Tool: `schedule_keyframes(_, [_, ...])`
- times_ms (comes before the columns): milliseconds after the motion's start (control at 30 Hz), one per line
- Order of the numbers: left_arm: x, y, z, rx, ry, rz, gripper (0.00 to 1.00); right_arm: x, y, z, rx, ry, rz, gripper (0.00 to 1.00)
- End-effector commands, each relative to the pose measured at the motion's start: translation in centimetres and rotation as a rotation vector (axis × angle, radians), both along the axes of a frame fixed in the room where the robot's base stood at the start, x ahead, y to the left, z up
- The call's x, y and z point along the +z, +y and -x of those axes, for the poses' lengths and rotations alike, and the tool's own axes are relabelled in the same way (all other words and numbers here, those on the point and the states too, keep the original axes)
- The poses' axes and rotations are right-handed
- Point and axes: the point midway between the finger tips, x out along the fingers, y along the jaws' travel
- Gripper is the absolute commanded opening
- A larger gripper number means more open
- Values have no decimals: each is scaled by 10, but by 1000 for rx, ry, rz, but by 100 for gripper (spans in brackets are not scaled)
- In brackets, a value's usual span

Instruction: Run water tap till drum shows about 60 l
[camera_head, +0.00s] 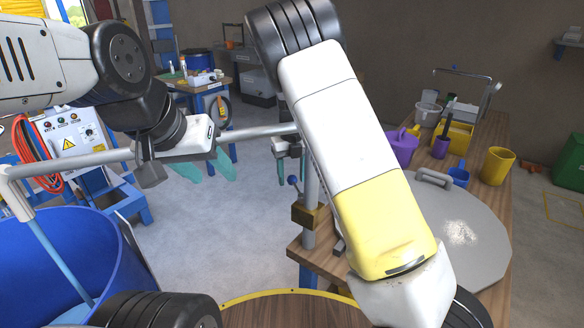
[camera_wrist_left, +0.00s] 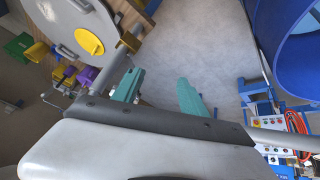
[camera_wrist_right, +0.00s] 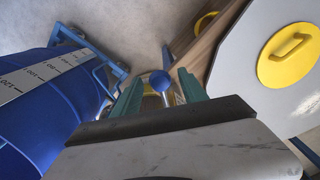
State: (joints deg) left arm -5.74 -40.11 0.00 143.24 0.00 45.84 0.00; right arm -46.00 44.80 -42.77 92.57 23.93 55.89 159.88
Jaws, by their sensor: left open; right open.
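The water tap is a grey pipe (camera_head: 245,132) with a brass body (camera_head: 308,214) and a blue ball-ended lever (camera_head: 293,180). The blue drum (camera_head: 50,250) stands at the lower left; a pale blue streak (camera_head: 62,262), looking like water, falls from the spout (camera_head: 16,198) into it. A white marked strip (camera_wrist_right: 38,79) shows on the drum in the right wrist view; its level cannot be read. My right gripper (camera_head: 291,182) is open near the ball, which appears between its fingers in the right wrist view (camera_wrist_right: 160,80). My left gripper (camera_head: 213,178) is open and empty beside the pipe.
A wooden bench with a grey round lid (camera_head: 465,235), a purple jug (camera_head: 401,148) and yellow cups (camera_head: 497,165) is at the right. A control box (camera_head: 75,140) with red hose is at the left. The floor between is clear.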

Motion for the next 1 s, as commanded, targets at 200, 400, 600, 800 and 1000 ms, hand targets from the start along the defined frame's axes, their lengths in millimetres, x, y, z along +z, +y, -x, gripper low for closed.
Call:
schedule_keyframes(200, [0, 0, 0, 0, 0, 0, 50, 11, 1, -1, 1, -3, -1, 50])
schedule_keyframes(400, [0, 0, 0, 0, 0, 0, 50, 46, 1, -1, 2, -4, -2, 50])
schedule_keyframes(600, [0, 0, 0, 0, 0, 0, 50, 72, 0, -1, 0, -3, -2, 50])
schedule_keyframes(800, [0, 0, 0, 0, 0, 0, 50, 78, 0, 0, 0, 0, 0, 50])
schedule_keyframes(1000, [0, 0, 0, 0, 0, 0, 50, 78, 0, 0, 0, 0, 0, 50])
